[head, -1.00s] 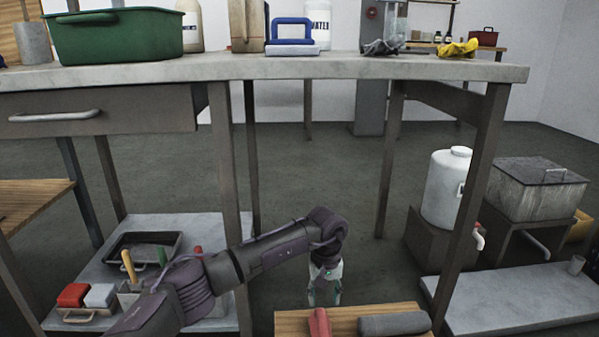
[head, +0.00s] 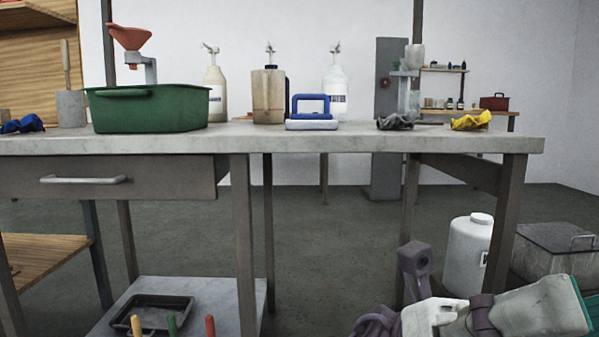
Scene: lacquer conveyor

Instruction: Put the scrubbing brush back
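A block with a blue D-shaped handle over a white and blue base (head: 311,123), which looks like the scrubbing brush, rests on the grey worktable (head: 330,138). It sits near the front edge, right of a brown jug, and neither gripper touches it. An arm at the lower right ends in a pale body with teal edging, which I take as my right gripper (head: 545,308). It is well below the tabletop and cut by the frame, so its fingers cannot be made out. My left gripper is out of view.
A green basin (head: 150,108), a brown jug (head: 269,97), a grey cloth (head: 395,122) and a yellow cloth (head: 471,121) are on the tabletop. A white drum (head: 469,253) stands at right. The tabletop front between brush and grey cloth is clear.

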